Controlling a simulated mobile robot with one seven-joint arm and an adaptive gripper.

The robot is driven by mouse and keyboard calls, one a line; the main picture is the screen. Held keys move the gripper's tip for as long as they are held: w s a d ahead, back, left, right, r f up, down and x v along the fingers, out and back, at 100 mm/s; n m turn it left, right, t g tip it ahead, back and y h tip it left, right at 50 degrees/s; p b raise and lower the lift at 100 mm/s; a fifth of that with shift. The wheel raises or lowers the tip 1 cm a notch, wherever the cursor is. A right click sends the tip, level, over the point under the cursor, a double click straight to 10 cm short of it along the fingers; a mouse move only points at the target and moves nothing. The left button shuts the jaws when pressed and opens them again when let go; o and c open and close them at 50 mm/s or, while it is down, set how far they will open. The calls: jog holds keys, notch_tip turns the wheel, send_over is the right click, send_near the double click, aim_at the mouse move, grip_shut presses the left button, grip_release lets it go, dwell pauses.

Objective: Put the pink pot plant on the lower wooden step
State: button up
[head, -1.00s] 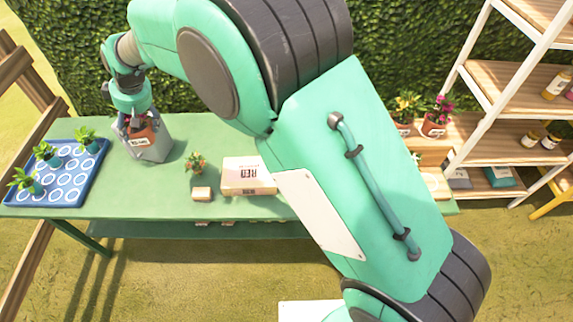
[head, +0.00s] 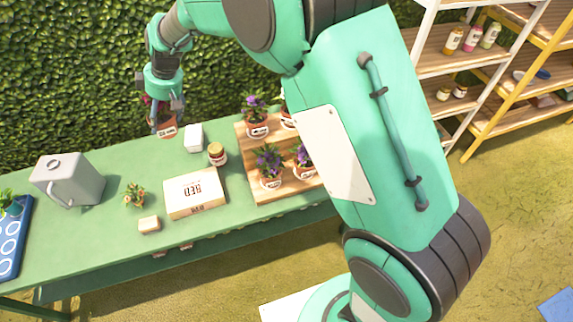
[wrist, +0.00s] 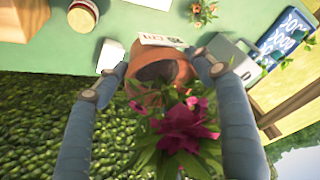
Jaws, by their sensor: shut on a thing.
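The pink pot plant, a terracotta pot (head: 164,127) with a white label and magenta flowers (wrist: 185,128), is held by my gripper (head: 165,104). In the wrist view the two fingers are shut on either side of the pot (wrist: 155,62). The plant hangs above the back part of the green table, left of the wooden steps. The lower wooden step (head: 262,196) is at the front of the stand and bears two purple-flowered pots (head: 269,169). The upper step behind it bears more pots (head: 257,121); my arm hides the stand's right part.
A jar (head: 216,154), a white block (head: 194,138) and a white box (head: 194,192) lie between gripper and steps or in front. A grey watering can (head: 70,182), a small plant (head: 134,196) and a blue tray (head: 12,240) stand left. A hedge (head: 70,80) rises behind the table.

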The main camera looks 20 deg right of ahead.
jog(key=s+d, duration=0.2)
jog(key=d, duration=1.6)
jog(key=s+d, duration=0.2)
jog(key=d, duration=1.7)
jog(key=shift+s+d+m, duration=0.15)
jog(key=shift+d+m, duration=0.1)
jog(key=shift+m, duration=0.05)
jog(key=s+d, duration=0.3)
jog(key=d, duration=0.2)
jog(key=s+d, duration=0.4)
jog(key=d, duration=0.2)
jog(key=s+d, duration=0.3)
jog(key=d, duration=0.2)
jog(key=shift+s+d, duration=0.15)
jog(key=shift+s, duration=0.05)
jog(key=shift+c, duration=0.2)
jog(key=s+d, duration=1)
jog(key=s, duration=0.3)
notch_tip(320, 180, down, 20)
jog(key=shift+w+r+m+p, duration=0.2)
jog(key=shift+w+m+p, duration=0.1)
jog(key=shift+m, duration=0.1)
jog(key=shift+d, duration=0.15)
jog(key=w+d, duration=0.4)
jog(key=w, duration=0.2)
jog(key=w+d+f+b, duration=0.1)
jog(key=w+d, duration=0.3)
jog(key=w, duration=0.3)
jog(key=shift+w+f+b, duration=0.2)
jog(key=shift+w+b, duration=0.1)
